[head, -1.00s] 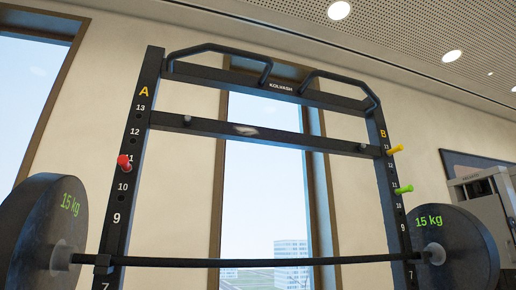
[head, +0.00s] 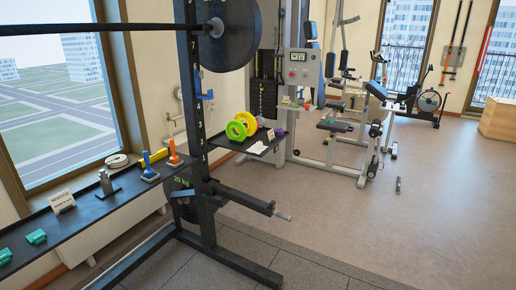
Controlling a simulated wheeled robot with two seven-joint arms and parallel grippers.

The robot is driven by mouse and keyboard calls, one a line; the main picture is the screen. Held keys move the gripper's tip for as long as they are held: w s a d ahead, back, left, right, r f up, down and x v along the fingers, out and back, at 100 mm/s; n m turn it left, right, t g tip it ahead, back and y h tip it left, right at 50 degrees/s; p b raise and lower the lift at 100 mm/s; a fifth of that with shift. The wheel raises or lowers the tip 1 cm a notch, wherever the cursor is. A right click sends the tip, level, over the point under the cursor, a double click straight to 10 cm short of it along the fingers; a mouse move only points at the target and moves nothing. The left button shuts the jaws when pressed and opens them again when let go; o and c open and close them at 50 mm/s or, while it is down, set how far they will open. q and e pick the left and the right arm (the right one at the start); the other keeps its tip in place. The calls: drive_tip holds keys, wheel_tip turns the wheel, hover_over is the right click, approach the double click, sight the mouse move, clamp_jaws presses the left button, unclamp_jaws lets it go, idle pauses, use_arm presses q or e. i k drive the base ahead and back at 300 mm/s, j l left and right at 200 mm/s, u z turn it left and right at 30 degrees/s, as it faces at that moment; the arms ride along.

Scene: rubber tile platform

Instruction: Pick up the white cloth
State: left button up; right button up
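A small flat white piece, which looks like the white cloth (head: 258,149), lies on a small dark shelf (head: 238,144) just right of the rack upright, near the middle of the head view. It is too small to tell for certain whether it is cloth or card. Green and yellow ring-shaped plates (head: 236,131) stand behind it on the same shelf, with a small purple item to their right. Neither of my grippers shows in the head view.
The black rack upright (head: 196,150) and a low bar jutting right (head: 248,203) stand before the shelf. A long dark ledge (head: 95,215) at left holds a sign, a bottle, teal items and a white coil (head: 117,161). Open floor (head: 390,215) lies to the right.

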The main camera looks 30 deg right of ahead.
sight(258, 147)
drive_tip(key=i+l, duration=0.3)
drive_tip(key=i, duration=0.15)
drive_tip(key=i+l+z, duration=0.15)
drive_tip(key=i+l, duration=0.15)
drive_tip(key=i, duration=0.15)
